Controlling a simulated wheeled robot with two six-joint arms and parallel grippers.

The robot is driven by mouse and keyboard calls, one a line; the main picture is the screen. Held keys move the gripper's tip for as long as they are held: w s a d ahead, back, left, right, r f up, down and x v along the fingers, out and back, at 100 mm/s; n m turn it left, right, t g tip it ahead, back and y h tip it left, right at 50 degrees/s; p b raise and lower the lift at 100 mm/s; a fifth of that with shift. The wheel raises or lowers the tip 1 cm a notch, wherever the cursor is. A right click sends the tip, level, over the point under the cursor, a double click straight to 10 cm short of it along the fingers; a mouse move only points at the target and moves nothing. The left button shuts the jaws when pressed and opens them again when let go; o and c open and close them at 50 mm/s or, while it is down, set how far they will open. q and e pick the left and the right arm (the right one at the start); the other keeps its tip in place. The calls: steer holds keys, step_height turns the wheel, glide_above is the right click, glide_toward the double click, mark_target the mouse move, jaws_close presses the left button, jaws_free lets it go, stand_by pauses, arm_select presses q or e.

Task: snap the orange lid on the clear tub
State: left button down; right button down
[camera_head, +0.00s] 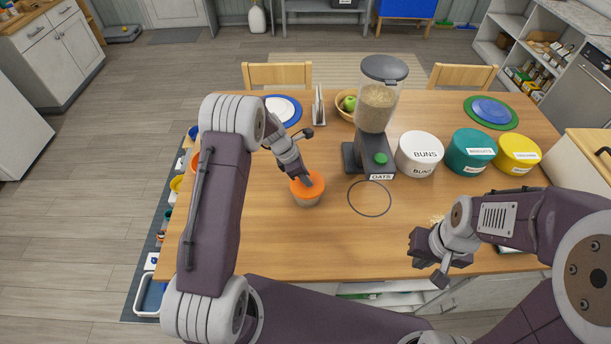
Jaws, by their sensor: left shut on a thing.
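The orange lid (312,187) sits on top of the small clear tub (307,202) on the wooden table, left of the dispenser. From this view I cannot tell whether the lid is fully seated all round. My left gripper (304,176) comes down from above and is shut on the orange lid, covering part of its top. My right gripper (430,270) is empty over the front right of the table, apart from the tub, and its fingers look spread.
A cereal dispenser (376,110) labelled OATS stands behind the tub. A dark ring outline (369,198) lies on the table. White (419,153), teal (470,150) and yellow (517,153) canisters stand at the right. The front middle of the table is clear.

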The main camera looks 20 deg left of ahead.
stand_by(0.5)
arm_select(q)
steer(key=c, duration=1.1)
jaws_free()
steer(key=o, duration=0.5)
step_height(320, 180, up, 7)
steer(key=p, duration=0.7)
jaws_close()
